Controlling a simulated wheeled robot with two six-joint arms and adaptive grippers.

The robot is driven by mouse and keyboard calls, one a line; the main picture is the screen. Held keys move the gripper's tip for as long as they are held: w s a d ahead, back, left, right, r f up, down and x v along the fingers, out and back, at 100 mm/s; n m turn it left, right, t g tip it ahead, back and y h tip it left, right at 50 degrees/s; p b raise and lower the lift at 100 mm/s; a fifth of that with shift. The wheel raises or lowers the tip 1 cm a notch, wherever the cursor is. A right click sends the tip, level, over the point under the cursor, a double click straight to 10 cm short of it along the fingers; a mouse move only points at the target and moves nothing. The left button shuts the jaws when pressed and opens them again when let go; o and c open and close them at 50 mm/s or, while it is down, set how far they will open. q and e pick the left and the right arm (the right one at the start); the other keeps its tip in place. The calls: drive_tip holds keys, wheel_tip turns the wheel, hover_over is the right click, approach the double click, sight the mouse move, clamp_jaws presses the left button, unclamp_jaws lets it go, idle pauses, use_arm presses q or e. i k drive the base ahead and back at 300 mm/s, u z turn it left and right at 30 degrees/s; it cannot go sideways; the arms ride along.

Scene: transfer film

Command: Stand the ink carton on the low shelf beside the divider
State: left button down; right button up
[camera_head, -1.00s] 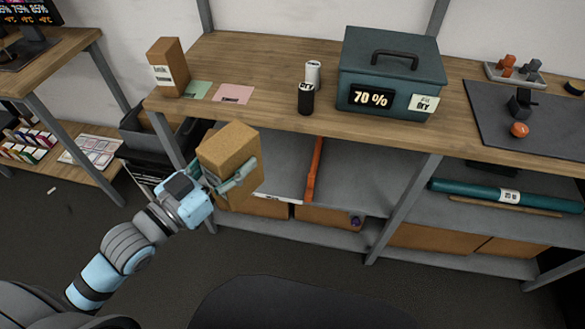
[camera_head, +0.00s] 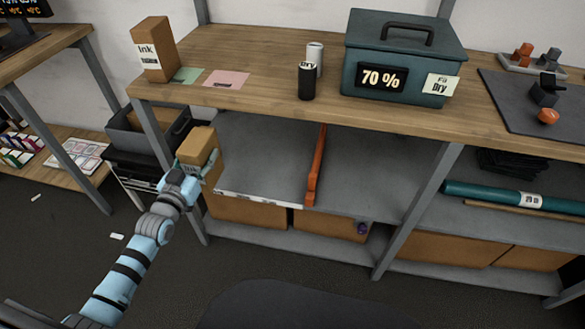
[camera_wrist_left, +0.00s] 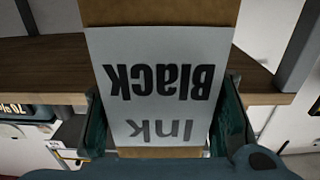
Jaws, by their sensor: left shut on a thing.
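My left gripper (camera_head: 196,170) is shut on a brown ink carton (camera_head: 199,143) in the head view. It holds the carton in front of the left end of the low shelf (camera_head: 262,160), close to the shelf's left post. In the left wrist view the carton's white label (camera_wrist_left: 160,85) reads "Ink Black" upside down, with a gripper finger along each side. The orange divider (camera_head: 316,165) stands on the low shelf, to the right of the carton and apart from it. The carton's underside is hidden. My right gripper is not in view.
Another ink carton (camera_head: 154,50) stands on the worktop above, beside green and pink cards. A dark teal box (camera_head: 402,60) and two small canisters also stand there. The low shelf is bare left of the divider. A grey bin (camera_head: 145,130) stands left of the post.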

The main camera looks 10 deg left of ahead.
sight(246, 163)
drive_tip(key=i, duration=0.9)
